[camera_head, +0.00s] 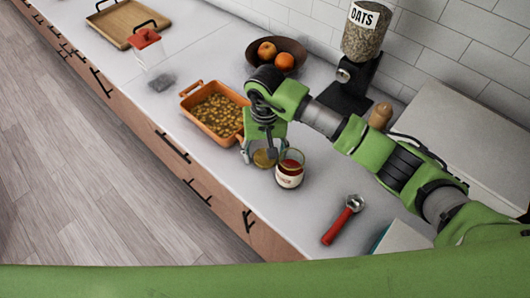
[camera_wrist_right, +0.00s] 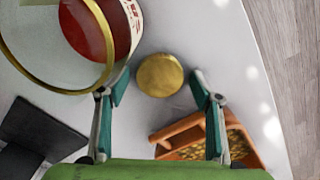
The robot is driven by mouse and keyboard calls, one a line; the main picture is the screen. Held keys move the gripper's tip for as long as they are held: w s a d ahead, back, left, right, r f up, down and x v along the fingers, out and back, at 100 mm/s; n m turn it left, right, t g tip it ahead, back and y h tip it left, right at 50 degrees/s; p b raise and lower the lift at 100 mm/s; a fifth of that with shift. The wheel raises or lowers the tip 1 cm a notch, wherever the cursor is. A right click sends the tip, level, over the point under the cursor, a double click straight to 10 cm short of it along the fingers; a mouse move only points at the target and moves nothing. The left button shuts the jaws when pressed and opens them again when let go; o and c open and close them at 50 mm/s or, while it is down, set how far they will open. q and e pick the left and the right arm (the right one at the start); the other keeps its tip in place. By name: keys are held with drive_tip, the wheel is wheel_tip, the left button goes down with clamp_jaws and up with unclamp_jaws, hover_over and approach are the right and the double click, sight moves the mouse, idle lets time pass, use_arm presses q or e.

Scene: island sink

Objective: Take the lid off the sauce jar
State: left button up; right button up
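The sauce jar (camera_head: 289,175) stands upright on the counter with an open top and red sauce inside. In the right wrist view the jar (camera_wrist_right: 105,35) is large at the upper left, with a gold rim. The round gold lid (camera_head: 264,158) is off the jar, just left of it, and appears to lie flat on the counter. My right gripper (camera_head: 265,151) is above the lid, pointing down. In the right wrist view its fingers are spread, with the lid (camera_wrist_right: 160,75) between them and a gap on both sides. My left gripper is not in view.
An orange dish of food (camera_head: 214,110) is left of the gripper. A fruit bowl (camera_head: 277,55) and oats dispenser (camera_head: 362,40) stand behind. A red-handled tool (camera_head: 343,220) lies right of the jar. Counter is free in front of the jar.

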sight(265, 157)
drive_tip(key=shift+r, duration=0.15)
drive_tip(key=shift+r+p, duration=0.15)
drive_tip(key=shift+p, duration=0.15)
wheel_tip(265, 157, up, 12)
drive_tip(key=b, duration=0.5)
